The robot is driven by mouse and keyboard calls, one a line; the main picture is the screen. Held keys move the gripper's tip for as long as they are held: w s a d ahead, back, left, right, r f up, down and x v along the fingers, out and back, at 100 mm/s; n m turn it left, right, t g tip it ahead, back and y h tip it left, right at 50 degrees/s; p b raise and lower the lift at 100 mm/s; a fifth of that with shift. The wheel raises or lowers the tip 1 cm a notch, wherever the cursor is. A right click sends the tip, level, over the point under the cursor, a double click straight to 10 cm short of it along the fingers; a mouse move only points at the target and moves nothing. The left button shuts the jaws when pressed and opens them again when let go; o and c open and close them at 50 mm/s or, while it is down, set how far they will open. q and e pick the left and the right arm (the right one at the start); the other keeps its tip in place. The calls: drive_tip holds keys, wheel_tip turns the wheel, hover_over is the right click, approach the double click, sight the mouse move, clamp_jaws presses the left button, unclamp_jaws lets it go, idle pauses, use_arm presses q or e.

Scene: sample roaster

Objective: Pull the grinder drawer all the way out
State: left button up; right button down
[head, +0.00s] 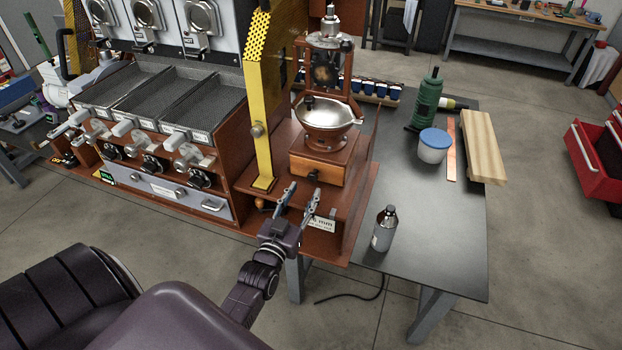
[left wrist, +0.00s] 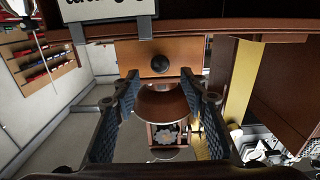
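The hand grinder (head: 322,150) has a wooden base and a metal bowl, and stands on a brown wooden platform. Its orange-brown drawer (head: 316,170) sits flush in the base, with a small dark knob (head: 312,177) on its front. In the left wrist view the scene is upside down; the drawer front (left wrist: 190,58) and round black knob (left wrist: 160,64) lie ahead, between and beyond the fingertips. My left gripper (head: 301,192) is open and empty in front of the drawer, apart from the knob; its fingers also show in the left wrist view (left wrist: 158,78). My right gripper is not in view.
A yellow perforated post (head: 262,110) stands close left of the grinder. A white label plate (head: 321,224) is on the platform's front edge below. A grey bottle (head: 384,228), a blue-lidded tub (head: 433,146) and a wooden block (head: 482,147) stand on the dark table (head: 445,240) to the right.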

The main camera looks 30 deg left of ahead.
sight(312, 178)
use_arm(q)
drive_tip(key=x, duration=0.6)
drive_tip(key=shift+w+p, duration=0.15)
drive_tip(key=shift+p, duration=0.25)
clamp_jaws()
